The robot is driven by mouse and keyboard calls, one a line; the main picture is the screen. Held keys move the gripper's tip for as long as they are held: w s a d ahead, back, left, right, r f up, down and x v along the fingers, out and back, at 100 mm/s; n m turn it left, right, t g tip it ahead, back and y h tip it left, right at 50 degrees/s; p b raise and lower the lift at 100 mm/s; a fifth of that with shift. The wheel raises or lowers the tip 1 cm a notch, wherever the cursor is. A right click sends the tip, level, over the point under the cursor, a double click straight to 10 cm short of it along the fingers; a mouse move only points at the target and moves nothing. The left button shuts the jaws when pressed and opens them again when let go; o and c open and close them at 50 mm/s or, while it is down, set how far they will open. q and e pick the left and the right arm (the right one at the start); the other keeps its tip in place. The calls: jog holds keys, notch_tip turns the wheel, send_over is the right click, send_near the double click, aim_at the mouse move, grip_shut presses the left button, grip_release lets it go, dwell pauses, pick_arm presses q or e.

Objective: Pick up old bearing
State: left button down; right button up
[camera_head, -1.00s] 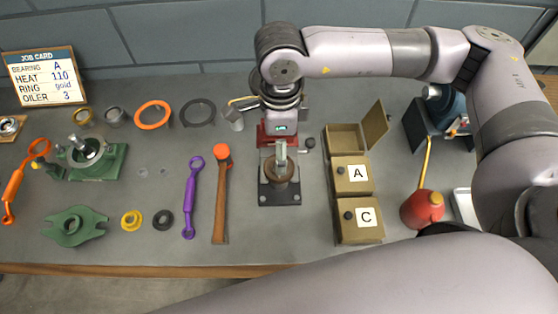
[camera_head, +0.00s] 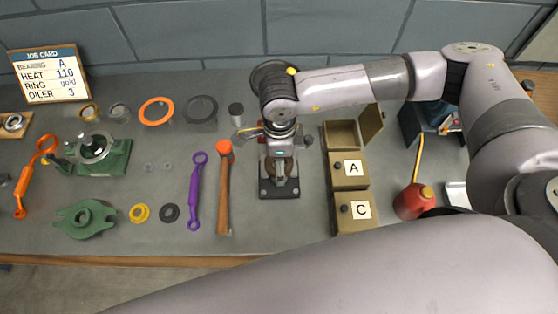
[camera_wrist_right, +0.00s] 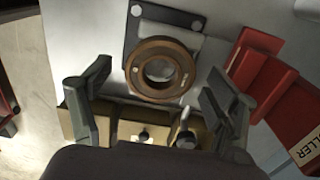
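A brown ring (camera_wrist_right: 160,70), which looks like the old bearing, sits on a dark plate with bolt holes in the right wrist view. In the head view the plate (camera_head: 279,191) is at the middle of the bench, and the brown ring (camera_head: 268,165) is mostly hidden by a grey part above it. My right gripper (camera_wrist_right: 157,78) is open, with one finger on each side of the ring in the picture. I cannot tell whether the fingers touch it. In the head view my right gripper (camera_head: 279,143) is above the plate. My left gripper is not in view.
A red puller (camera_wrist_right: 265,72) is beside the plate. Tan boxes A (camera_head: 338,182) and C (camera_head: 345,225) stand to the right, with an open box (camera_head: 343,130) behind. A hammer (camera_head: 224,190) and purple wrench (camera_head: 195,195) lie left. A red oiler (camera_head: 412,202) is at right.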

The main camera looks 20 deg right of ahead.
jog(key=c, duration=1.4)
jog(key=shift+r, duration=0.15)
